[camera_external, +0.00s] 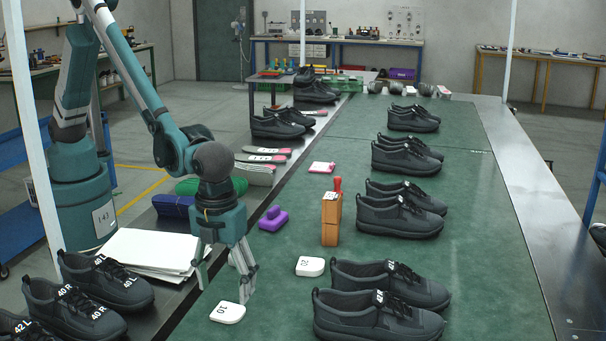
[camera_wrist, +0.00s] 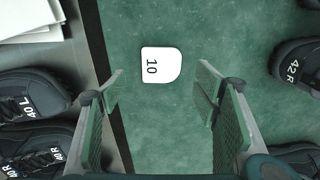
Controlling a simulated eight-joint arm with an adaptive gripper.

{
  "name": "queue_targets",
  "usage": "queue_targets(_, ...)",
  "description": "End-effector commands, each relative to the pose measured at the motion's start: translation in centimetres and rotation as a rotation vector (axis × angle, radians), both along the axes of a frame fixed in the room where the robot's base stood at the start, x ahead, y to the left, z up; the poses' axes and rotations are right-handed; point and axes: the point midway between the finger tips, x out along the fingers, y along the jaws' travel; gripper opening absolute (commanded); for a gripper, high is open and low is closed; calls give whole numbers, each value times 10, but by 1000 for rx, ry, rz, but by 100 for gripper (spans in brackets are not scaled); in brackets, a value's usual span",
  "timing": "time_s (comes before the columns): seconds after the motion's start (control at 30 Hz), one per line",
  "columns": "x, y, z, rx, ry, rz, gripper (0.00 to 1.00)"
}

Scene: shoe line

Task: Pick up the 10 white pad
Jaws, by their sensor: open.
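The white pad marked 10 (camera_external: 228,313) lies flat on the green mat near its left edge. In the wrist view the pad (camera_wrist: 161,66) lies ahead of and between my fingers, with its number turned sideways. My gripper (camera_external: 225,286) is open and points down above the mat, close to the pad. In the wrist view my gripper (camera_wrist: 162,88) has its fingers spread wide with nothing between them. No finger appears to touch the pad.
Another white pad (camera_external: 310,266) lies to the right on the green mat (camera_external: 270,290). Black shoes (camera_external: 380,312) stand along the right. A wooden block (camera_external: 331,218) and a purple item (camera_external: 273,219) stand farther back. White sheets (camera_external: 145,252) and labelled shoes (camera_external: 75,310) are at left.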

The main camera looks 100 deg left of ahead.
Motion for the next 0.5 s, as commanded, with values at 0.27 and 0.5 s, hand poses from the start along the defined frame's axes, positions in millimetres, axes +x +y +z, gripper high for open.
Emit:
queue_targets(0.27,0,0,-7,0,0,0,61)
queue_targets(0.5,0,0,-10,0,0,0,61)
